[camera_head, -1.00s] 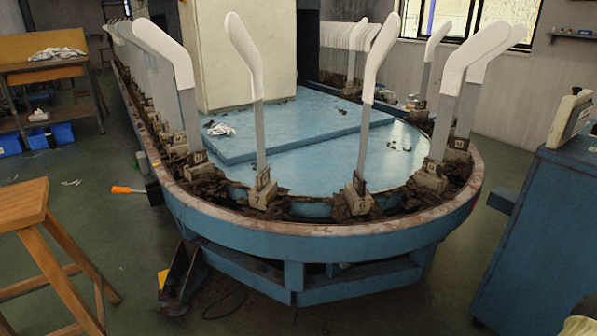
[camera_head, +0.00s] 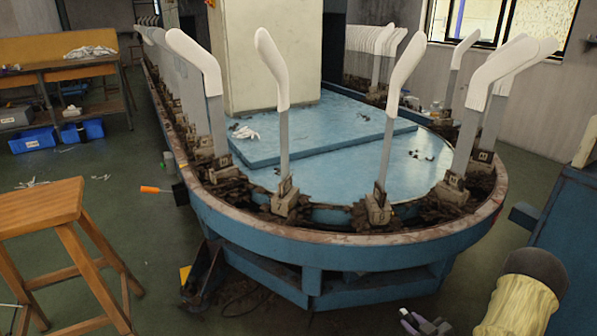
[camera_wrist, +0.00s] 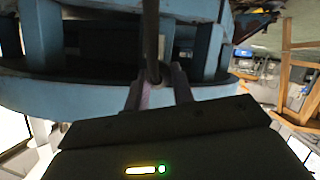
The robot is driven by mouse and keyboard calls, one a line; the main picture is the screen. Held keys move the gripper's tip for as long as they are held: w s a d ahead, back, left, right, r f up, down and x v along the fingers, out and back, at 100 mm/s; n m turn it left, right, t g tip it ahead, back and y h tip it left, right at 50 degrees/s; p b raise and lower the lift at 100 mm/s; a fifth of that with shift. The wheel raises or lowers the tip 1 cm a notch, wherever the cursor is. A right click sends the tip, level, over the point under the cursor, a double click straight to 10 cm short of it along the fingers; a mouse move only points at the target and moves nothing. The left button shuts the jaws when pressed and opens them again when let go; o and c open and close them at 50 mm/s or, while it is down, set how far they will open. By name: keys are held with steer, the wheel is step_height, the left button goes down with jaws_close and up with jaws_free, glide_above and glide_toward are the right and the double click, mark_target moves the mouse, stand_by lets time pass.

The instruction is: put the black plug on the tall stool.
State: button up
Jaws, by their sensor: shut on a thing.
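The tall stool (camera_head: 42,205) is wooden, with a flat, bare seat, at the left of the head view. Its wooden frame appears to show at the right of the wrist view (camera_wrist: 288,60), turned on its side. My gripper (camera_wrist: 158,82) is shut on a dark, narrow thing (camera_wrist: 150,38) that rises between its fingers; this looks like the black plug, but its full shape is cut off by the picture edge. In the head view my gripper (camera_head: 424,322) is partly visible at the bottom edge, well right of the stool, and the plug cannot be made out.
A big blue oval boarding machine (camera_head: 330,238) with upright white sock forms (camera_head: 271,62) fills the middle. An orange handle (camera_head: 150,189) sticks out at its left side. A blue cabinet (camera_head: 560,235) stands at the right. Green floor (camera_head: 150,235) is clear between stool and machine.

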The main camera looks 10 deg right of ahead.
steer(key=w+a+r+m+h+p, duration=0.1)
steer(key=w+a+r+p, duration=0.2)
steer(key=a, duration=0.6)
steer(key=w+a+r+p, duration=0.25)
steer(key=w+a, duration=0.25)
steer(key=a, duration=0.4)
steer(key=w+a+r+m+h+p, duration=0.1)
steer(key=w+a+r+p, duration=0.2)
steer(key=a, duration=0.6)
steer(key=s+r+p, duration=0.2)
steer(key=r+p, duration=1.6)
steer(key=r, duration=0.1)
steer(key=s+r+p, duration=0.2)
steer(key=r+p, duration=1.7)
steer(key=shift+w+d, duration=0.1)
steer(key=s+f, duration=0.5)
steer(key=f, duration=0.6)
steer(key=shift+s, duration=0.4)
